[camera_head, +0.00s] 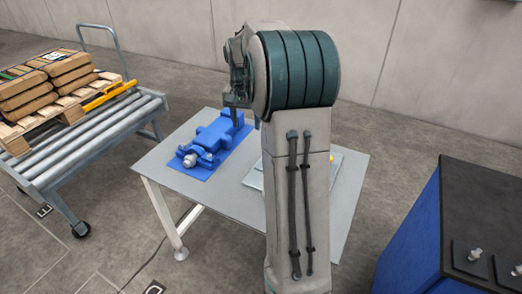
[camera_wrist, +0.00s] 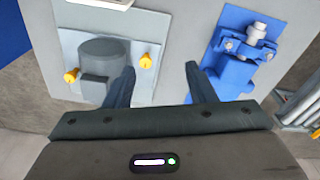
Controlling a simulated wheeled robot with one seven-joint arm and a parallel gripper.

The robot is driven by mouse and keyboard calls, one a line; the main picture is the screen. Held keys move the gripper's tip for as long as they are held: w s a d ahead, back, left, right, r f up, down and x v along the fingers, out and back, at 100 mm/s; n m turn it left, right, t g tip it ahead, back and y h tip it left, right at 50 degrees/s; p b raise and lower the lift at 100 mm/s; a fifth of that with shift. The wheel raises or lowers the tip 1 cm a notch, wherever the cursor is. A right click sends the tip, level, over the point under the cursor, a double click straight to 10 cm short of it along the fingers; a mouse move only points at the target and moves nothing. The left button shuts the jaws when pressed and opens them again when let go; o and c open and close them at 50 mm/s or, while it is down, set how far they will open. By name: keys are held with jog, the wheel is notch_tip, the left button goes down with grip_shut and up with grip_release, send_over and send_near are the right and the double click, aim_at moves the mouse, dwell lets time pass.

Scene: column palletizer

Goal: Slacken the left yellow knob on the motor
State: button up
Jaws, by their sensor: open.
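The grey motor (camera_wrist: 102,52) sits on a pale plate (camera_wrist: 68,45) in the wrist view. One yellow knob (camera_wrist: 71,77) is on the side away from the blue fixture; another yellow knob (camera_wrist: 146,61) is on the side towards it. The head view shows the fixture to the left, so the knob nearer it appears to be the left one. My arm hides most of the motor there; a bit of yellow (camera_head: 332,157) shows to its right. My gripper (camera_wrist: 160,69) is open and empty. One finger overlaps the motor's edge in view; the gap lies beside the nearer knob.
A blue fixture (camera_head: 216,133) stands on a blue mat (camera_head: 196,172) on the grey table (camera_head: 164,158); it also shows in the wrist view (camera_wrist: 240,55). A roller conveyor (camera_head: 100,128) with a loaded pallet is at left. A blue cabinet (camera_head: 412,225) stands at right.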

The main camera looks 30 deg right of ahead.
jog(key=w+d+f+m, duration=0.35)
jog(key=d+f, duration=0.25)
jog(key=d, duration=0.4)
jog(key=shift+g+y, duration=0.3)
notch_tip(320, 180, down, 14)
jog(key=shift+w+r, duration=0.1)
jog(key=shift+w, duration=0.05)
